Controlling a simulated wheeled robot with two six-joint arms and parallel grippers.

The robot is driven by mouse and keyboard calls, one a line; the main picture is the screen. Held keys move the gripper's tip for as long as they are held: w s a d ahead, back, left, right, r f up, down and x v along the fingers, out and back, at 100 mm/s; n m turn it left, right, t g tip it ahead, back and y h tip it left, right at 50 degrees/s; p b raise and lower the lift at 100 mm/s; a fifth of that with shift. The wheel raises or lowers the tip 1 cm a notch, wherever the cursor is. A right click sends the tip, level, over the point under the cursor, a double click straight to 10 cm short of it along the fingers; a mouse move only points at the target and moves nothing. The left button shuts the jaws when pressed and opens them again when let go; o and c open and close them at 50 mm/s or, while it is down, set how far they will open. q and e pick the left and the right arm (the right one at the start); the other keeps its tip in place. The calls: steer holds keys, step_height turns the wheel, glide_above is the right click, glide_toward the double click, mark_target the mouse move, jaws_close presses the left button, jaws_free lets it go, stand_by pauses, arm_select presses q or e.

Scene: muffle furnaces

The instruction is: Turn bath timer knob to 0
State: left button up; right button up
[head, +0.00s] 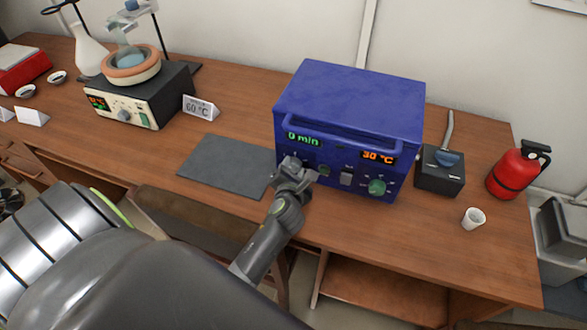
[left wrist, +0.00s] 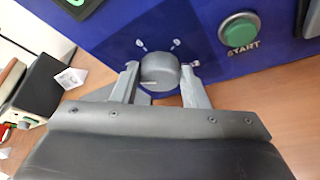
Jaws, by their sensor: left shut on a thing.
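The blue bath unit (head: 350,100) stands on the wooden table. Its green display (head: 304,139) reads "0 min" and its orange display (head: 378,157) reads "30 °C". My left gripper (head: 296,166) is at the lower left of its front panel, below the green display. In the left wrist view, the grey round timer knob (left wrist: 159,69) sits between the two fingers of my left gripper (left wrist: 159,75), which is shut on it. A pale line shows on the knob's lower left. In the head view the gripper hides most of the knob. My right gripper is not in view.
A green START button (left wrist: 240,30) is right of the knob. A grey mat (head: 225,165) lies left of the unit. A white cup (head: 473,218) and red extinguisher (head: 515,172) stand right.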

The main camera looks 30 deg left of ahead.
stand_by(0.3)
arm_select(q)
steer(key=o, duration=1)
steer(key=shift+c, duration=0.2)
